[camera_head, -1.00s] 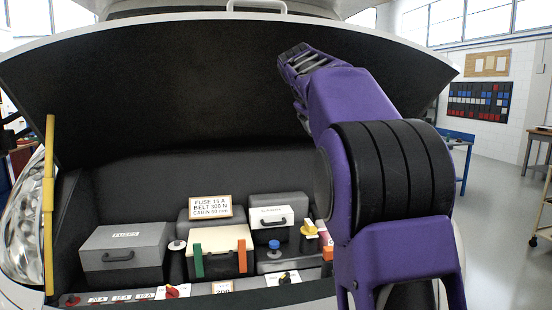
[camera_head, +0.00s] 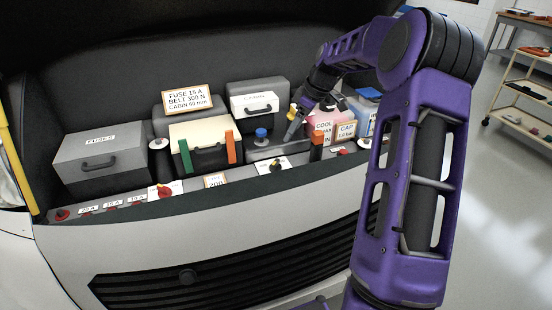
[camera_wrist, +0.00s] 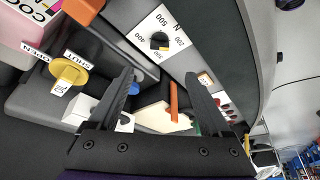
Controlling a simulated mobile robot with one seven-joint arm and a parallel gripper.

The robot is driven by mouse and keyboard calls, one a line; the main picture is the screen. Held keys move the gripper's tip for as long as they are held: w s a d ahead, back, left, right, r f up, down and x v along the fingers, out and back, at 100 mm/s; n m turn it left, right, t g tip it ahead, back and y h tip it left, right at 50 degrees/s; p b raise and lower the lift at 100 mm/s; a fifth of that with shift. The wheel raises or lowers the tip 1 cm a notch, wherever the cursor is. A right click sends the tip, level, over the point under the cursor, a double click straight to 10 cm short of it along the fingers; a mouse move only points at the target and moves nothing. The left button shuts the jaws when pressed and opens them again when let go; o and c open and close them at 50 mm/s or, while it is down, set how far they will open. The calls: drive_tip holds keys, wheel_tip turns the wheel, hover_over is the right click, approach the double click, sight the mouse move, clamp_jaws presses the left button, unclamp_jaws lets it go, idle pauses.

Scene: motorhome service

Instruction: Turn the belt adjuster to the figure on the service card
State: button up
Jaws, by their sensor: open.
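The service card (camera_head: 191,99) stands at the back of the bay and reads FUSE 15 A, BELT 300 N, CABIN 60 mm. The belt adjuster, a black knob (camera_wrist: 159,40) with a small yellow mark, sits on a white dial plate (camera_wrist: 142,27) with figures in N. It also shows on the front ledge in the head view (camera_head: 277,167). I cannot tell surely which figure its mark meets. My gripper (camera_wrist: 160,74) is open and empty, with the knob beyond its fingertips and apart from them. In the head view, my gripper (camera_head: 296,124) is partly hidden.
A yellow OPEN/SHUT valve knob (camera_wrist: 70,74) is close to my left finger. An orange block (camera_head: 316,146), a blue cap (camera_head: 261,133), a cream-lidded box (camera_head: 204,137) and a grey fuse box (camera_head: 99,154) crowd the bay. A red knob (camera_head: 165,189) sits left along the ledge.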

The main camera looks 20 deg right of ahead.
sight(275, 162)
drive_tip(key=x, duration=1.4)
drive_tip(key=shift+w+f, duration=0.1)
drive_tip(key=shift+f, duration=0.05)
clamp_jaws()
